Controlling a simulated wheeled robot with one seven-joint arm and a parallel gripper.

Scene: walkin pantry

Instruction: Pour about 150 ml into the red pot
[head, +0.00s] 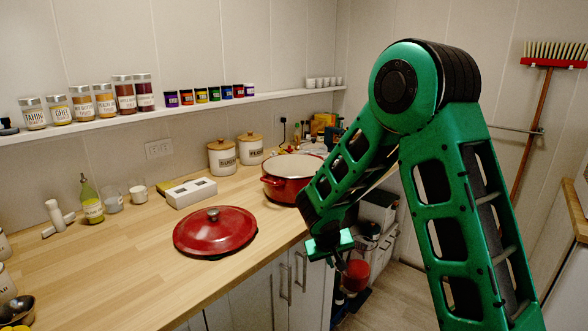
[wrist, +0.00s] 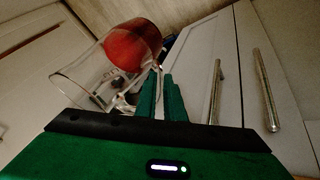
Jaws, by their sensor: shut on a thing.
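The red pot (head: 283,190) stands uncovered on the wooden counter near its right end, its pale inside showing and partly hidden behind my arm. Its red lid (head: 215,230) lies on the counter in front of it. My gripper (head: 338,262) is low beyond the counter's front edge, below the pot's rim. In the wrist view my gripper (wrist: 163,95) is shut on a clear glass jug (wrist: 88,78), apparently by its handle. The jug looks tilted in that view, with red at one end that looks like liquid.
Two lidded canisters (head: 222,157) stand behind the lid, with a white box (head: 187,192) to their left. An oil bottle (head: 91,201) and small glasses stand further left. A shelf of jars (head: 105,100) runs above. Cabinet doors (head: 290,285) with handles face the aisle; a broom (head: 535,120) hangs right.

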